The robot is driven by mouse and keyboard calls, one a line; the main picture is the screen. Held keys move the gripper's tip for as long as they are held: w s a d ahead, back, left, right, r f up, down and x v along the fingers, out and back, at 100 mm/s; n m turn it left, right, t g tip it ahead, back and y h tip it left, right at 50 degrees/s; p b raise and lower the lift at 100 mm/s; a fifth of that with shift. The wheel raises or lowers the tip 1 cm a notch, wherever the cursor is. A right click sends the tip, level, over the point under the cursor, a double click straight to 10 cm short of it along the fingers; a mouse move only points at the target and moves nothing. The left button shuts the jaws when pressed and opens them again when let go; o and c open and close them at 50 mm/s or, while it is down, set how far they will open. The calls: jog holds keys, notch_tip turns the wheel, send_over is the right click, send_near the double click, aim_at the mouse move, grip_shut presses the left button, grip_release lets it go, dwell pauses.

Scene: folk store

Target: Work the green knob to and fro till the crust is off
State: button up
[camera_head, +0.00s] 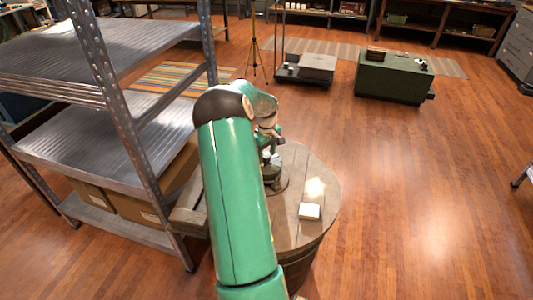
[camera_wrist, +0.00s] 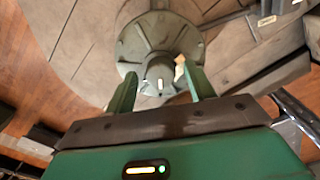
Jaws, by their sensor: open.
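My gripper (camera_wrist: 162,88) is open in the wrist view, with one green finger on each side of a dull grey-green upright piece (camera_wrist: 158,72). This piece stands on a round, dark grey-green flanged base (camera_wrist: 135,42) and seems to be the knob. A small pale patch shows on its right side; I cannot tell whether it is crust. No contact between fingers and knob is clear. In the head view the fixture (camera_head: 272,172) stands on a round wooden barrel top (camera_head: 300,235), partly hidden by my green arm.
A small white block (camera_head: 309,211) lies on the barrel top, right of the fixture. A grey metal shelf rack (camera_head: 100,150) stands close on the left. A green chest (camera_head: 393,78) and a low grey cart (camera_head: 305,68) are farther back.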

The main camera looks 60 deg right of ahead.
jog(key=c, duration=1)
jog(key=shift+m, duration=0.4)
jog(key=m, duration=0.9)
jog(key=shift+m, duration=0.4)
jog(key=m, duration=0.5)
jog(key=shift+m, duration=0.3)
jog(key=m, duration=0.4)
jog(key=shift+w+m, duration=0.1)
jog(key=shift+m, duration=0.2)
jog(key=shift+a, duration=0.1)
